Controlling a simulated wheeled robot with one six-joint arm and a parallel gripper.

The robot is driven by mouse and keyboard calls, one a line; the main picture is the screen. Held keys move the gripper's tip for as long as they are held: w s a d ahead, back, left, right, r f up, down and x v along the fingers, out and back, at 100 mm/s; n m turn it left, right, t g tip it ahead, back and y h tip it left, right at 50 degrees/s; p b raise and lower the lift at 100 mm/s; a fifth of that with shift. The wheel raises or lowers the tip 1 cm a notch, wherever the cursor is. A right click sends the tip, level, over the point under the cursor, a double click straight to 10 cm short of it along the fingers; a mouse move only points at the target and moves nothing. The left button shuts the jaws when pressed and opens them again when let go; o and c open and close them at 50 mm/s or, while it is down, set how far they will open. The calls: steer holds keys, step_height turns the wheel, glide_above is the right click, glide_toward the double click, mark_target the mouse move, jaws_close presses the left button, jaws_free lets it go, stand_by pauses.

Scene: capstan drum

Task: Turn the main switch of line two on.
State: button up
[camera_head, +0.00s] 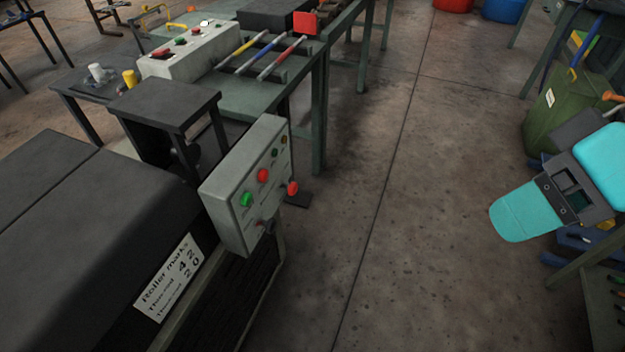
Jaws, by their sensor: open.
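A grey control box (238,212) stands at the end of the dark roller-belt machine, left of centre. Its sloping face carries green and red buttons, small lamps and a dark knob (266,226) near the lower edge. A second, paler control box (190,52) with red and green buttons sits on the bench behind. I cannot tell which box belongs to line two, or which control is the main switch. My arm shows at the right, well away from both boxes; my gripper is not visible.
A sign reading "Roller marks" (169,278) is on the machine's side. A small dark table (165,100) stands behind the nearer box. Open concrete floor (400,200) runs through the middle. A green bin (560,110) and a bench stand at the right.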

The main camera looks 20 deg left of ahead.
steer(key=w+a+f+n+y+b, duration=0.2)
steer(key=w+a+f+b, duration=0.3)
steer(key=f, duration=0.2)
steer(key=w+a+f+n+y+b, duration=0.2)
steer(key=w+a+f+b, duration=0.2)
steer(key=w+f+b, duration=0.15)
steer(key=n+t+y+b, duration=0.1)
steer(key=n+y+b, duration=0.6)
steer(key=b, duration=1)
glide_toward(296, 188)
steer(key=a, duration=0.3)
steer(key=a+f+m+y, duration=0.1)
steer(key=a, duration=0.3)
steer(key=a+m+p, duration=0.1)
steer(key=a, duration=0.2)
steer(key=shift+w+a+f+y, duration=0.3)
steer(key=shift+a+f+y, duration=0.05)
steer(key=shift+a+y, duration=0.05)
steer(key=shift+m, duration=0.3)
steer(key=c, duration=0.9)
